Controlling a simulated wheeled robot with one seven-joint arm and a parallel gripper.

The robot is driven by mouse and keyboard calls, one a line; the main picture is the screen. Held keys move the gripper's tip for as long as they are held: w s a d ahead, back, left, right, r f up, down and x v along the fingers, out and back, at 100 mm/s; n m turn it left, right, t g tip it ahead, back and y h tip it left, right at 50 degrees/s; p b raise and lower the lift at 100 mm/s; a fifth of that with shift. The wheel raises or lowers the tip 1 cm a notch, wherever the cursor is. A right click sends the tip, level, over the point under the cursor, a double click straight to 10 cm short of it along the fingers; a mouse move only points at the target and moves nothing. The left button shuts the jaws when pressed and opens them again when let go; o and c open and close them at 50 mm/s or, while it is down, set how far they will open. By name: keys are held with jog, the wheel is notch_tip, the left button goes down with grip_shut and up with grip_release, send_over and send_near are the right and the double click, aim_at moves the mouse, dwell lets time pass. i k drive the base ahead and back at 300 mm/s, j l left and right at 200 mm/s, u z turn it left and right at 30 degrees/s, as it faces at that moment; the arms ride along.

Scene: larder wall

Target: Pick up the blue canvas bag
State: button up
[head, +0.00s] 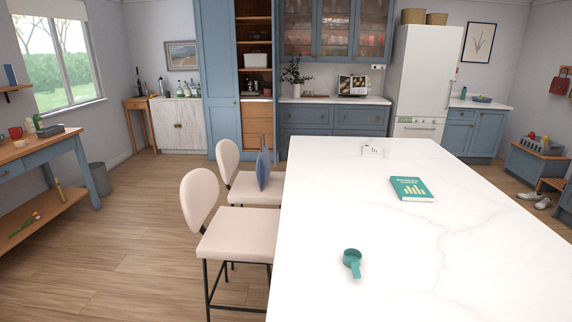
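A blue bag-like thing (263,169) stands upright on the seat of the farther cream chair (252,191), close to the left edge of the white table. It looks flat and narrow from here, with a pointed top, and I take it for the blue canvas bag. Its right side lies close to the table edge, and I cannot tell whether they touch. My gripper is not in view.
A nearer cream chair (240,238) stands in front of it. The white table (420,270) fills the right, with a teal scoop (352,259), a teal book (411,188) and a small white card (372,150). Wooden floor (140,240) is open to the left. A red bag (560,84) hangs far right.

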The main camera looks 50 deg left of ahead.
aim_at(263, 162)
jog(key=u, duration=0.6)
jog(key=j+u, duration=0.75)
jog(key=i+j+u, duration=0.15)
jog(key=j+u, duration=0.25)
jog(key=i+j+u, duration=0.45)
jog(key=i+j, duration=0.15)
jog(key=i+j+u, duration=0.45)
jog(key=i, duration=0.25)
jog(key=i+z, duration=0.15)
jog(key=i, duration=0.6)
jog(key=i+j+z, duration=0.15)
jog(key=i, duration=0.6)
jog(key=i+z, duration=0.15)
jog(key=i, duration=0.9)
jog(key=i+j+z, duration=0.15)
jog(key=i, duration=0.9)
jog(key=i+l+z, duration=0.1)
jog(key=i+z, duration=0.15)
jog(key=i, duration=0.7)
jog(key=i+j+z, duration=0.15)
jog(key=i+z, duration=0.15)
jog(key=i, duration=0.65)
jog(key=i+z, duration=0.25)
jog(key=i, duration=0.2)
jog(key=i+j+z, duration=0.25)
jog(key=i, duration=0.25)
jog(key=i+j+z, duration=0.1)
jog(key=i+z, duration=0.15)
jog(key=i, duration=0.2)
